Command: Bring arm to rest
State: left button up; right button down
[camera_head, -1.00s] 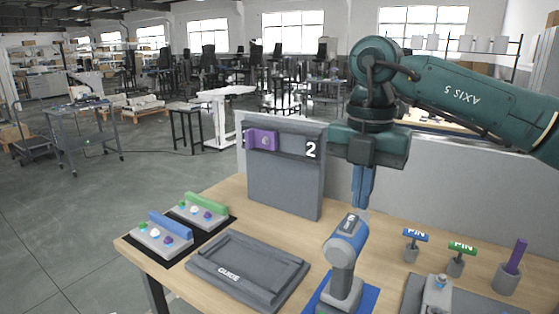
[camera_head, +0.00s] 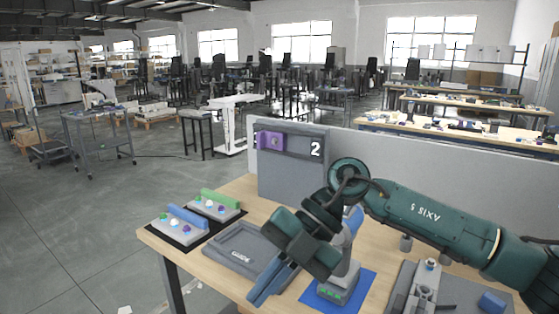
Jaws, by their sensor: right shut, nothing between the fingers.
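My right arm (camera_head: 430,218) comes in from the right edge, low over the workbench. Its gripper (camera_head: 262,296) points down and to the left, with the blue fingers shut and empty. The fingers are over the bench's front edge, in front of the grey GUIDE tray (camera_head: 228,262). The wrist hides part of the power tool (camera_head: 343,272), which stands on a blue mat (camera_head: 366,284). I cannot tell whether the wrist touches the tool. My left gripper is not in view.
A grey upright panel (camera_head: 285,178) marked 2 carries a purple block (camera_head: 268,140). Two fixtures with blue (camera_head: 187,216) and green (camera_head: 220,199) bars sit on a black mat at the left. A grey fixture (camera_head: 424,288) is at right. Open floor lies left of the bench.

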jog(key=s+a+r+m+g+y, duration=0.1)
jog(key=s+a+r+m+y, duration=0.15)
jog(key=a+y, duration=0.65)
jog(key=w+d+f+m+t+h, duration=0.1)
jog(key=w+d+f+m+t, duration=0.35)
jog(key=m+t, duration=0.6)
jog(key=w+d+f+m+t, duration=0.2)
jog(key=d+f+m+t, duration=0.45)
jog(key=m+t, duration=0.45)
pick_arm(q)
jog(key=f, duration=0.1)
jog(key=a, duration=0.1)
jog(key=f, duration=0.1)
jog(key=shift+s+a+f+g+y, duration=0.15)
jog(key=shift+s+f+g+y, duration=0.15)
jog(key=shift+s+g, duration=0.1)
pick_arm(e)
jog(key=s+d+f+m+g+h, duration=0.1)
jog(key=s+d+f+h, duration=0.3)
jog(key=f, duration=0.4)
jog(key=s+d+f+m+g+h, duration=0.2)
jog(key=s+d+f+m+h, duration=0.2)
jog(key=f, duration=0.4)
jog(key=s+d+f+m+g+h, duration=0.1)
jog(key=s+d+f+m+h, duration=0.1)
jog(key=s+d+f+h, duration=0.3)
notch_tip(320, 180, down, 4)
jog(key=shift+s+d+r+g, duration=0.15)
jog(key=shift+s+d+g, duration=0.2)
jog(key=shift+s+d, duration=0.45)
